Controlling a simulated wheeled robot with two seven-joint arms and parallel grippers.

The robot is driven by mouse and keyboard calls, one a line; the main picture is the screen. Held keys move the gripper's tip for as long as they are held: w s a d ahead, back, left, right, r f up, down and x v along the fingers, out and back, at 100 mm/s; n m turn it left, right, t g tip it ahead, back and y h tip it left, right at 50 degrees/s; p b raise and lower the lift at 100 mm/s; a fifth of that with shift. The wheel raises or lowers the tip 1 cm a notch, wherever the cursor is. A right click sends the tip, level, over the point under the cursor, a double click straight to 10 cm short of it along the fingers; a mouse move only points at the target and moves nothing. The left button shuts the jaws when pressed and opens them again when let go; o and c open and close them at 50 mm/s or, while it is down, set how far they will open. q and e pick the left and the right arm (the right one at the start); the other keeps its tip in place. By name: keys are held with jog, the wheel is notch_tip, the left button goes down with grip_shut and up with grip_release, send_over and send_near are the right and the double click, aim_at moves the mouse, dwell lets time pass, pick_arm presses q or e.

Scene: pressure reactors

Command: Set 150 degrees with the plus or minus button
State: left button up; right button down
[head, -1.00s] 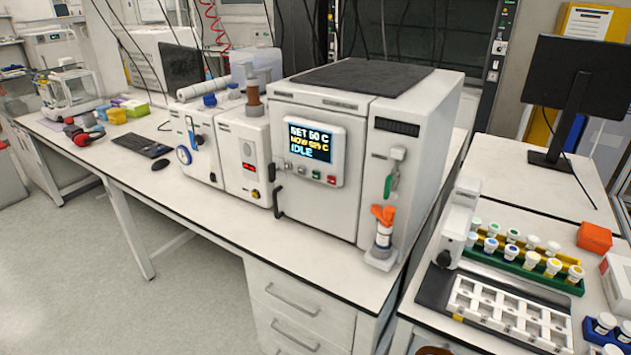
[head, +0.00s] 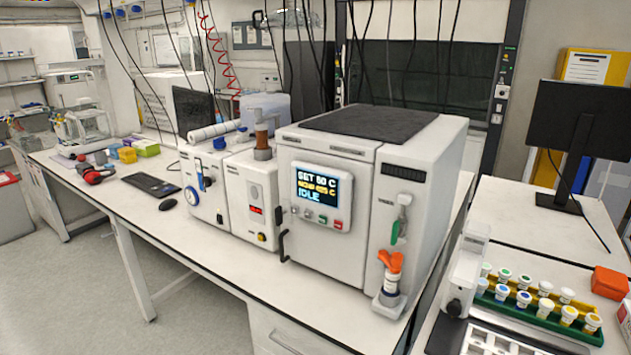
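The white pressure reactor (head: 330,245) stands on the bench in the middle of the head view. Its dark display (head: 317,191) reads SET 50 C, a blurred yellow NOW line, and IDLE. The plus and minus marks are too small to read. Neither of my grippers is in view, and nothing touches the panel.
Vial racks (head: 540,315) and a monitor (head: 580,130) are on the right bench. The reactor's front is unobstructed.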

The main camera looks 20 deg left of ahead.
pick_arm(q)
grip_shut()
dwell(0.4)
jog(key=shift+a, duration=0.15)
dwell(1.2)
